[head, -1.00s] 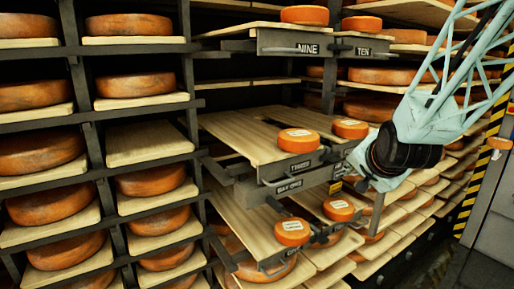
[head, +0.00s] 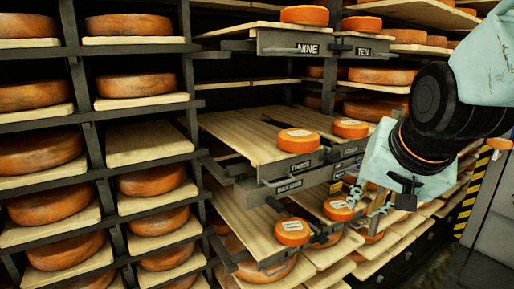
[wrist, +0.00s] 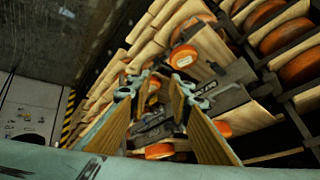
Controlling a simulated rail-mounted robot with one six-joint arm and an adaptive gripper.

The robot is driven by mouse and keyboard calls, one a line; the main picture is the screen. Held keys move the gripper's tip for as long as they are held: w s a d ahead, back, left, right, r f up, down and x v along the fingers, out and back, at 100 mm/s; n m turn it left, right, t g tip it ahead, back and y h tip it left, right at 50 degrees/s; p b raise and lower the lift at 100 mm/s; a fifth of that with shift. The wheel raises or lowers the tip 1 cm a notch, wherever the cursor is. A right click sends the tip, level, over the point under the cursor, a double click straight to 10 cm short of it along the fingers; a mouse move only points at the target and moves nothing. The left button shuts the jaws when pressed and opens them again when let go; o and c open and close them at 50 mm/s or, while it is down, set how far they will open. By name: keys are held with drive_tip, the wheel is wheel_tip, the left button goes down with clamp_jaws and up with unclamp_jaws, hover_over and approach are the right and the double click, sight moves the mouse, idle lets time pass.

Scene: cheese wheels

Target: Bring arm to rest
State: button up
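My gripper (head: 366,206) hangs at the right of the head view, beside the fronts of the pulled-out boards. In the wrist view my gripper (wrist: 157,88) shows two wood-padded fingers spread wide apart, with nothing held between them. Small orange cheeses lie on the pulled-out boards: one on the board marked THREE (head: 298,140), one to its right (head: 350,128), one lower at the front (head: 292,232). Another small cheese (head: 338,209) lies just left of the fingers in the head view; I cannot tell whether they touch it.
Racks of large cheese wheels (head: 130,83) fill the left. Pulled-out boards labelled NINE (head: 307,48) and TEN (head: 363,51) jut out above. A bare board (head: 148,142) sits in the left rack. A yellow-black striped post (head: 466,207) and grey panel (head: 492,225) stand at right.

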drive_tip(key=s+a+n+g, duration=0.3)
drive_tip(key=s+n, duration=0.2)
drive_tip(key=s, duration=2.1)
drive_tip(key=shift+a+y, duration=0.15)
drive_tip(key=shift+y, duration=0.15)
drive_tip(key=shift+w+r, duration=0.1)
idle(0.7)
